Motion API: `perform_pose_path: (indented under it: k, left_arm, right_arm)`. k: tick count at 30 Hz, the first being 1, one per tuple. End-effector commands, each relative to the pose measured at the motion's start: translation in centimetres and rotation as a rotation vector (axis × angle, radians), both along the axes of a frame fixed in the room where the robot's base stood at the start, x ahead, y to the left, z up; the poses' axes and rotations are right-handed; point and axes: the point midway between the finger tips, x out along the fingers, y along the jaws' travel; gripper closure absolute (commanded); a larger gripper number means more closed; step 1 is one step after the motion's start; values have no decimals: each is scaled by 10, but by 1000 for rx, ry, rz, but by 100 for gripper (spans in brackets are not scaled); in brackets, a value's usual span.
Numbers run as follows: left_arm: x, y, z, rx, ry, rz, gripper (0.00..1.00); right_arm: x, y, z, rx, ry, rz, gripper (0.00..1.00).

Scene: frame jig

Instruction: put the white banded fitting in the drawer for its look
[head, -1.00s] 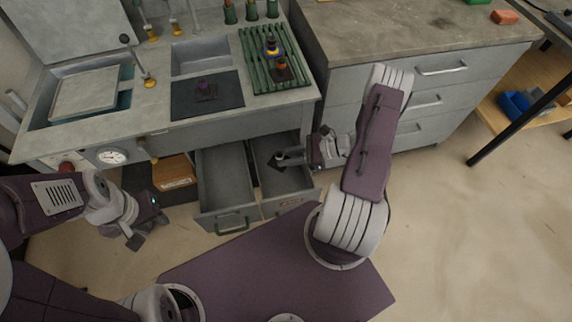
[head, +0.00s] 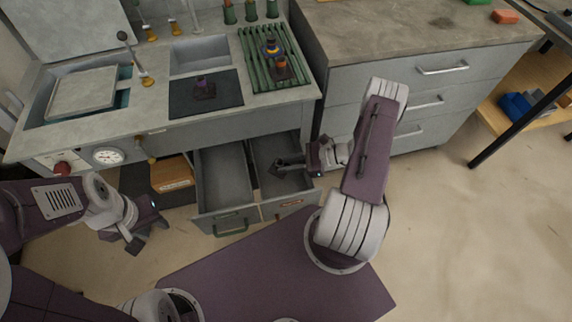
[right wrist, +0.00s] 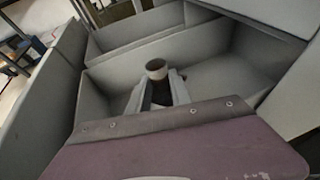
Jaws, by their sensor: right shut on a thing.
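The white fitting (right wrist: 157,69) shows in the right wrist view as a short pale cylinder with an open top, between my right fingertips; its band is not clear. My right gripper (head: 279,167) is shut on it, low at the right-hand open drawer (head: 286,203). In the head view the fitting is hard to make out. The left-hand open drawer (head: 226,212) has a green handle; the right-hand one has an orange-brown mark on its front. My left gripper (head: 146,236) is empty with its fingers apart, left of the drawers above the floor.
Drawer walls (right wrist: 110,95) stand close around my right gripper. On the bench above are a dark mat (head: 225,97) with a dark fitting and a green rack (head: 262,42) with fittings. A brown box (head: 174,174) stands left of the drawers. A grey cabinet (head: 420,75) stands at right.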

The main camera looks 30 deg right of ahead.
Motion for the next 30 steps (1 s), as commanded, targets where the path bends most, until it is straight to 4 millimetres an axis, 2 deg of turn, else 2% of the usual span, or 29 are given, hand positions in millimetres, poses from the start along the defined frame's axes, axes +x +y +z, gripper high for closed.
perform_pose_path:
  k: [1, 2, 3, 4, 5, 13, 17, 19, 24, 30]
  left_arm:
    - [0, 0, -2, 0, 0, 0, 64]
    - [0, 0, -2, 0, 0, 0, 64]
    - [0, 0, -3, 0, 0, 0, 64]
    - [0, 0, -3, 0, 0, 0, 64]
    - [0, 0, -3, 0, 0, 0, 64]
    - [0, 0, -3, 0, 0, 0, 64]
    - [0, 0, 13, 0, 0, 0, 64]
    - [0, 0, 9, 0, 0, 0, 64]
    - [0, 0, 15, 0, 0, 0, 64]
    - [0, 0, 18, 0, 0, 0, 64]
  right_arm:
    - [-2, 1, -8, -13, 6, 6, 100]
    - [-2, 1, -8, -13, 6, 6, 100]
    - [-3, 1, -9, -13, 6, 6, 64]
    - [-3, 2, -9, -13, 6, 7, 55]
    - [-3, 2, -10, -13, 6, 7, 53]
    - [-3, 2, -10, -13, 6, 8, 53]
    - [-3, 2, 9, -12, 5, 8, 53]
    - [-8, -13, 10, -13, 1, 1, 53]
    - [-30, -52, 30, -14, 2, 0, 53]
    - [-48, -86, 46, -12, 1, 2, 53]
